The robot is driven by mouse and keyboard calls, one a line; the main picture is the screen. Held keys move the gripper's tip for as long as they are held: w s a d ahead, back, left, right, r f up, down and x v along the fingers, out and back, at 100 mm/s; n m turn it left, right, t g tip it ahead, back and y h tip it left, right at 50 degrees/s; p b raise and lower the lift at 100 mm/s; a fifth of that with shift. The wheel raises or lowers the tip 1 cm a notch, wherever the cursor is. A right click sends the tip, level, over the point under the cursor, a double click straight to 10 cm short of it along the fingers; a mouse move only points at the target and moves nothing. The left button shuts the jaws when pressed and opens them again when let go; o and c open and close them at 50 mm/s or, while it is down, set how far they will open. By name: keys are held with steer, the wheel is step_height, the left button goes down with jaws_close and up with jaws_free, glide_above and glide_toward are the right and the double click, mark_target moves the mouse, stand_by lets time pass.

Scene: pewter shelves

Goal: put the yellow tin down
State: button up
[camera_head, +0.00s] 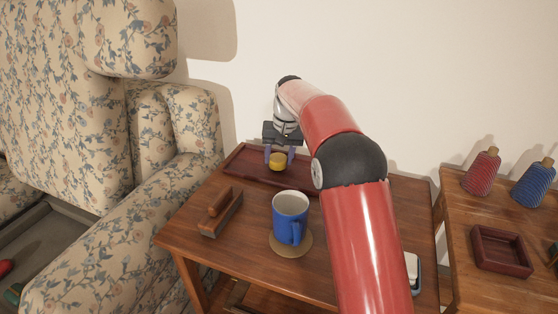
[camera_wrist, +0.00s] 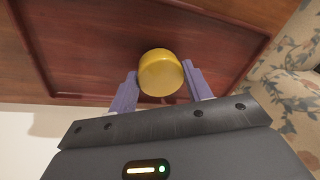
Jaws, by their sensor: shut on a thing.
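The yellow tin (camera_head: 277,161) is small and round. My gripper (camera_head: 279,156) is shut on it, with one purple finger on each side. In the wrist view the tin (camera_wrist: 160,73) sits between the fingertips of my gripper (camera_wrist: 160,85), over the dark red tray (camera_wrist: 62,48). In the head view the tray (camera_head: 243,160) lies at the back of the wooden table. I cannot tell whether the tin touches the tray floor. My arm hides the tray's right part in the head view.
A blue mug (camera_head: 288,218) stands on a round coaster (camera_head: 291,243) in front of the tray. A small wooden box (camera_head: 222,213) is left of it. A floral armchair (camera_head: 190,130) borders the table's left.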

steer(key=shift+f, duration=0.45)
steer(key=o, duration=1)
steer(key=shift+c, duration=0.2)
